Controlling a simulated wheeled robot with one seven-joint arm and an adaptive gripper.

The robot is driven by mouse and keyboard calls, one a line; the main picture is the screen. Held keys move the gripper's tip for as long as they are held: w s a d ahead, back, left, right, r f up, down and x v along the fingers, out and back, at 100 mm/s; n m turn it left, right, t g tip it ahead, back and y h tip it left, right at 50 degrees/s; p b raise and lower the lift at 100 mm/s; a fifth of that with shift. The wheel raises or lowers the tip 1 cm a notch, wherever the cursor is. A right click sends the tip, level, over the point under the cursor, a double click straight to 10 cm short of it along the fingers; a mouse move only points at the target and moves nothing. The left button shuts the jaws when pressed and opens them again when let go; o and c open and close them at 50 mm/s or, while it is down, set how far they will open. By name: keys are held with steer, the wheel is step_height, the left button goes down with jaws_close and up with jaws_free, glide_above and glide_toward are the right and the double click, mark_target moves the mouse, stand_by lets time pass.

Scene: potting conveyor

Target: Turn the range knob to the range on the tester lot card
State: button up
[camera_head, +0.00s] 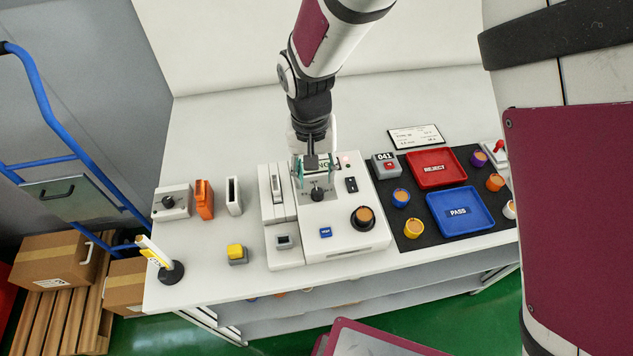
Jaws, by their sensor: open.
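The tester (345,240) is a white box in the middle of the bench. A small black knob (317,194) sits on its top panel, with a pointer direction too small to read. My gripper (312,172) points down over the back of the tester, just behind and above this knob, with its jaws open and empty. I cannot tell whether a fingertip touches the knob. The gripper partly covers the panel and a display. A white card (416,136) lies at the back right of the bench; its print is too small to read.
A red REJECT tray (435,168) and a blue PASS tray (461,211) sit on a black mat with several round parts. The back left bench is clear.

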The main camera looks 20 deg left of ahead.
mark_target(315, 192)
step_height(315, 192, up, 6)
steer(key=shift+a+r, duration=0.15)
steer(key=shift+r, duration=0.05)
steer(key=d+r+m+t+y, duration=0.2)
steer(key=d+r, duration=1.3)
steer(key=d, duration=0.3)
steer(key=s+d+r+m+t, duration=0.1)
steer(key=s+d+r, duration=0.1)
steer(key=s+d, duration=0.4)
steer(key=s+d+r+m+t+h, duration=0.1)
steer(key=s+d+r+t, duration=0.1)
steer(key=s+d, duration=0.4)
steer(key=d+r, duration=0.1)
steer(key=d, duration=0.4)
